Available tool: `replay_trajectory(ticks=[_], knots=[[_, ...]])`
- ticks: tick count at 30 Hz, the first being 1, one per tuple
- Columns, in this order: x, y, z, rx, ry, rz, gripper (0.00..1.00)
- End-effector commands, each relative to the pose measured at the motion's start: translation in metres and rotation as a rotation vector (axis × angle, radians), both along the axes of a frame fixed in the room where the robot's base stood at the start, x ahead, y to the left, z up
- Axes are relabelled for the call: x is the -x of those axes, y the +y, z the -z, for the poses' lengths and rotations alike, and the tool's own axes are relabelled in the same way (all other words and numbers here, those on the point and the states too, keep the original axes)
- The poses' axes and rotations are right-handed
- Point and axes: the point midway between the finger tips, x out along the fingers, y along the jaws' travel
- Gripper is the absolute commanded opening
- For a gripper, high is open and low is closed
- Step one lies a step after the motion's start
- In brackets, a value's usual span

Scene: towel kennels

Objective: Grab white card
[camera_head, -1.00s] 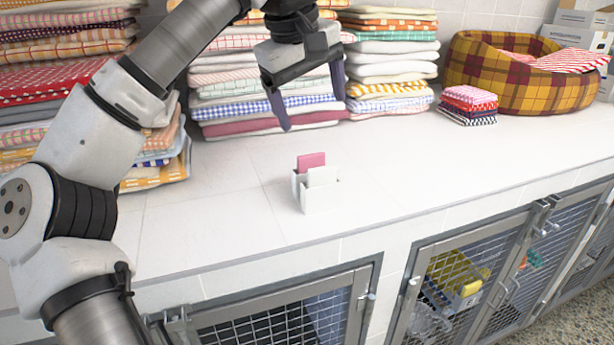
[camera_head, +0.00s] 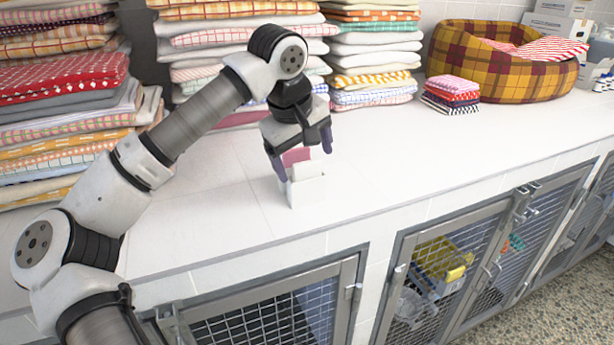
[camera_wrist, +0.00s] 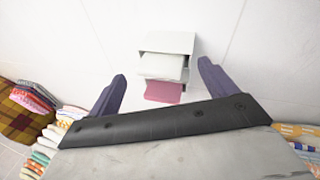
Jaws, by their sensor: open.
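A white card (camera_head: 306,170) stands in a small white holder (camera_head: 307,193) on the white counter, with a pink card (camera_head: 296,156) behind it. My gripper (camera_head: 304,164) is open, pointing down just above and behind the holder, and partly hides the cards. In the wrist view the open fingers of my gripper (camera_wrist: 163,88) lie to either side of the cards. There the white card (camera_wrist: 162,67) sits between the holder (camera_wrist: 168,42) and the pink card (camera_wrist: 163,93). I cannot tell whether the fingers touch anything.
Tall stacks of folded towels (camera_head: 375,50) line the back of the counter. A plaid pet bed (camera_head: 505,75) and a small stack of folded cloths (camera_head: 451,95) are at the back right. Wire kennel doors (camera_head: 275,318) are below the front edge. The counter around the holder is clear.

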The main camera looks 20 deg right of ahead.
Motion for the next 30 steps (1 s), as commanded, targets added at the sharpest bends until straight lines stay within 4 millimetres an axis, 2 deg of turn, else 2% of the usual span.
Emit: replay_trajectory(ticks=[9,23,30], knots=[[-0.0011,-0.0021,0.0071,0.0,0.0,0.0,0.84],[-0.0011,-0.0021,0.0067,0.001,0.0,0.0,0.26],[-0.0011,-0.0021,0.006,0.001,0.0,0.0,0.26]])
